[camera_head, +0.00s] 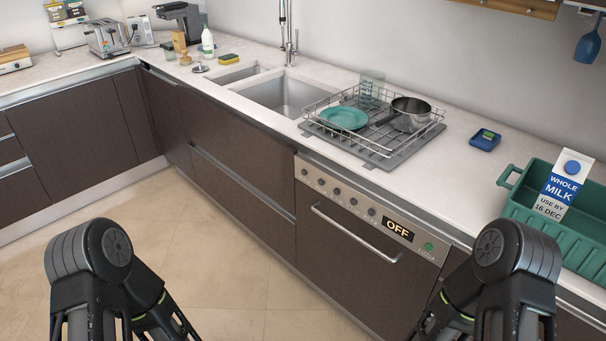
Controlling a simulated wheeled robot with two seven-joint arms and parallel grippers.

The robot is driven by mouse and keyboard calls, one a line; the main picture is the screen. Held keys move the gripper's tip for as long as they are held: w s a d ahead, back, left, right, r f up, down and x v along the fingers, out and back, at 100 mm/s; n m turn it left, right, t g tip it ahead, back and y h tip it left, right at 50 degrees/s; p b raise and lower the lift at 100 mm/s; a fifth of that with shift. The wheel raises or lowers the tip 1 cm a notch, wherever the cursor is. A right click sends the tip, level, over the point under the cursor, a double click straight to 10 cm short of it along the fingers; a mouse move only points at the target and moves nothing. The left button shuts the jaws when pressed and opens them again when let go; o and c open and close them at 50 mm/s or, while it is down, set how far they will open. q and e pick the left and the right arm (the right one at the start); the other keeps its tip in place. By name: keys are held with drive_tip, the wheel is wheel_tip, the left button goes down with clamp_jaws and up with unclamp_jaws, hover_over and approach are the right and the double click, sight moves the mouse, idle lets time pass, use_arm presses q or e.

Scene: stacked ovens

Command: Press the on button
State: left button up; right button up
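The appliance front panel (318,180) runs along the top of a dark built-in unit in the right half of the view. It has a row of several round knobs, a black display (398,230) reading "OFF", and a round green button (428,247) at its right end. Small lettering under the button is too small to read. Parts of my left arm show at the bottom left and of my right arm at the bottom right, just right of and below the button. No fingertips can be made out. Neither arm touches the panel.
A handle bar (355,234) juts out below the panel. On the counter are a dish rack (372,150) with a teal plate and a pot, a blue box (485,140), and a green crate (517,190) with a milk carton (560,188). The floor between my arms is clear.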

clamp_jaws()
idle(1.3)
